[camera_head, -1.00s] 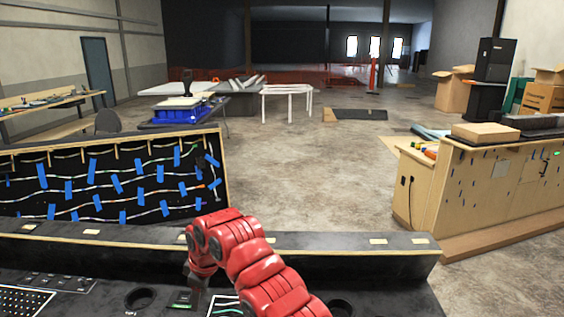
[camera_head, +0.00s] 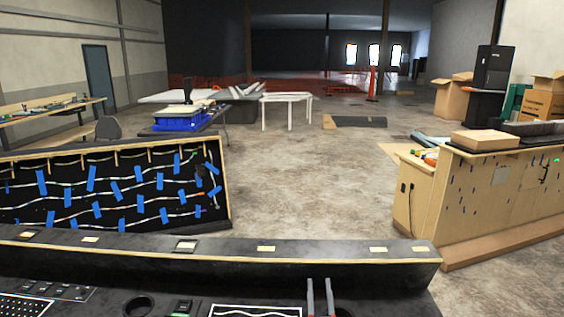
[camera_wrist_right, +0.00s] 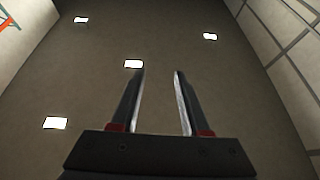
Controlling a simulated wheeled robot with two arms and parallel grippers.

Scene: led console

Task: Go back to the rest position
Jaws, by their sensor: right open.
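My right gripper (camera_head: 320,297) shows at the bottom of the head view, with its two fingers pointing up and a gap between them. It is in front of the black console (camera_head: 80,305), near the console's right part. In the right wrist view the same gripper (camera_wrist_right: 158,75) is open and empty, with the ceiling and its bright lights behind it. My left gripper is not in view.
The console's raised ledge (camera_head: 345,255) with small labels runs across in front of me. A black panel (camera_head: 75,215) with wires and blue tape stands at left. A wooden counter (camera_head: 470,200) stands at right. Open floor (camera_head: 310,190) lies between.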

